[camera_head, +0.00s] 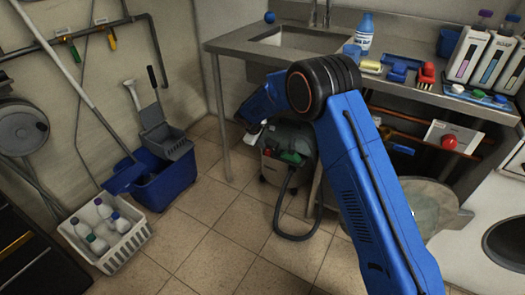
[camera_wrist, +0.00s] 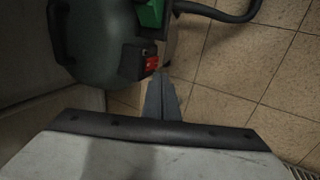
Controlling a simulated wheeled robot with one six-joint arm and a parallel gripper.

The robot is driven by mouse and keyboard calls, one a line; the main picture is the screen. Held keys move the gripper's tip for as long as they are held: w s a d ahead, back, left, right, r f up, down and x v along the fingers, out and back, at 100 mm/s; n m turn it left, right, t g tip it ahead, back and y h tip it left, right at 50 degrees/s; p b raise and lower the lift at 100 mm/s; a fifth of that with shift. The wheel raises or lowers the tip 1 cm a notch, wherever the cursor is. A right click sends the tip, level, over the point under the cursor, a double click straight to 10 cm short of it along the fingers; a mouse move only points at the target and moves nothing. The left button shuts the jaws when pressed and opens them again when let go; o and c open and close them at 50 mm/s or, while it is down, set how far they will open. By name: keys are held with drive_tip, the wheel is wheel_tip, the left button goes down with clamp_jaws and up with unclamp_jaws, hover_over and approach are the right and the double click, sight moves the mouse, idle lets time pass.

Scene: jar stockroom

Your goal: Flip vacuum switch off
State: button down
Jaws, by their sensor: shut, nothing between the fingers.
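The vacuum (camera_head: 292,138) is a dark green-grey canister on the tiled floor under the sink counter, partly hidden behind my blue arm. In the wrist view its rounded body (camera_wrist: 100,45) fills the upper left. A red switch (camera_wrist: 151,63) in a black housing sits on its side, beside a bright green part (camera_wrist: 150,13). My gripper (camera_wrist: 161,76) is shut and empty, its fingertips just beside and below the red switch in the picture. I cannot tell whether they touch it. In the head view my gripper (camera_head: 252,135) is at the vacuum's left side.
The vacuum's black hose (camera_head: 279,215) loops over the floor in front. A blue mop bucket (camera_head: 165,180) and a white crate of bottles (camera_head: 120,245) stand at the left. The steel sink counter (camera_head: 240,42) is overhead behind. Tiled floor between bucket and vacuum is clear.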

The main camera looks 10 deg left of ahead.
drive_tip(key=shift+s+a+r, duration=0.1)
drive_tip(key=shift+s+r, duration=0.1)
drive_tip(key=shift+r, duration=1.05)
drive_tip(key=shift+s+r, duration=0.2)
drive_tip(key=shift+r, duration=1.05)
drive_tip(key=shift+s, duration=0.1)
